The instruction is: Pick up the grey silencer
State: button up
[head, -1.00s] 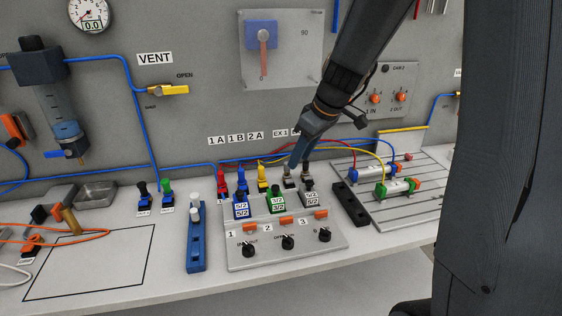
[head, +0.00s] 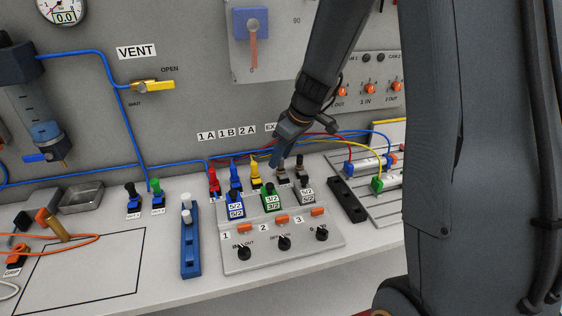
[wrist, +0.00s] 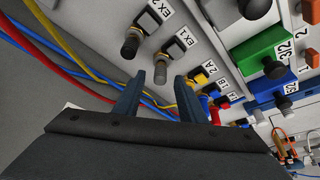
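Two grey fittings with dark, round silencer-like ends sit side by side at the EX labels. In the wrist view the EX 1 one (wrist: 161,73) points toward the gap between my fingers, and its neighbour (wrist: 131,46) stands to the upper left. The EX 1 fitting also shows in the head view (head: 283,179), just below my fingertips. My gripper (wrist: 158,92) is open, its two dark fingers spread with nothing between them. In the head view my gripper (head: 279,163) points down, and its fingers partly hide the fittings behind. I cannot tell whether it touches them.
Yellow (head: 254,172), blue and red fittings with hoses stand left of the EX ports. A valve panel (head: 240,262) with knobs lies in front. A blue rack (head: 190,245) holds pale pieces. A black bar (head: 347,200) lies right. The wall is close behind.

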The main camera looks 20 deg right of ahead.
jog(key=shift+w+a+f, duration=0.1)
jog(key=shift+w+f, duration=0.05)
jog(key=shift+f, duration=0.4)
grip_shut()
jog(key=shift+r, duration=0.6)
jog(key=shift+b+v, duration=0.7)
jog(key=shift+v, duration=0.5)
jog(key=s+d+b, duration=0.4)
jog(key=s+d, duration=0.6)
jog(key=s, duration=0.3)
jog(key=shift+s+d+b, duration=0.2)
jog(key=shift+d+b, duration=0.15)
